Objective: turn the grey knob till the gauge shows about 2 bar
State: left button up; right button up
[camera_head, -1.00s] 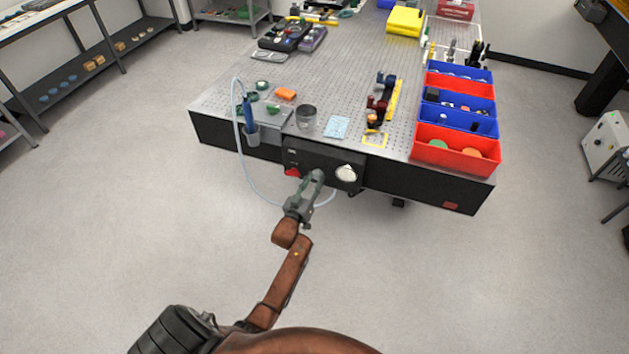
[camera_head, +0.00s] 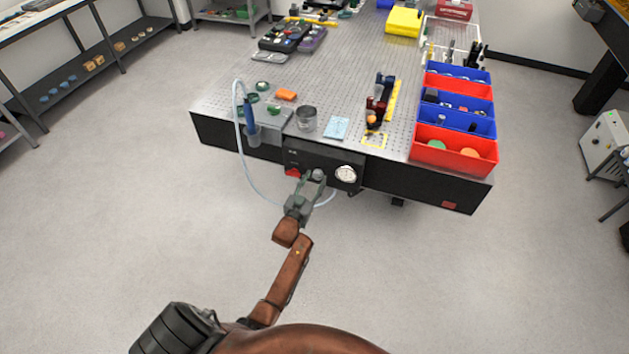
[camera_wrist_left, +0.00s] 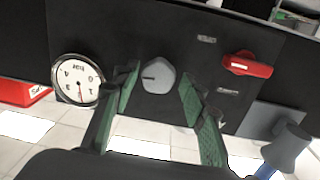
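The grey knob (camera_wrist_left: 158,76) sits on the dark panel, its dark mark pointing left in the left wrist view. It also shows in the head view (camera_head: 318,174). The round white gauge (camera_wrist_left: 77,80) is left of the knob in the wrist view and right of it in the head view (camera_head: 346,173). My right gripper is out of view.
A red switch (camera_wrist_left: 247,64) is on the panel beside the knob. A blue-handled tool stands in a grey holder (camera_head: 252,138) with a pale hose hanging down. The floor in front is clear.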

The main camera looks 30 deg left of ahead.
pick_arm(q)
jog(key=shift+o, duration=0.6)
jog(key=s+d, duration=0.2)
jog(key=s, duration=0.9)
jog(key=shift+s+r, duration=0.15)
jog(key=shift+s, duration=0.25)
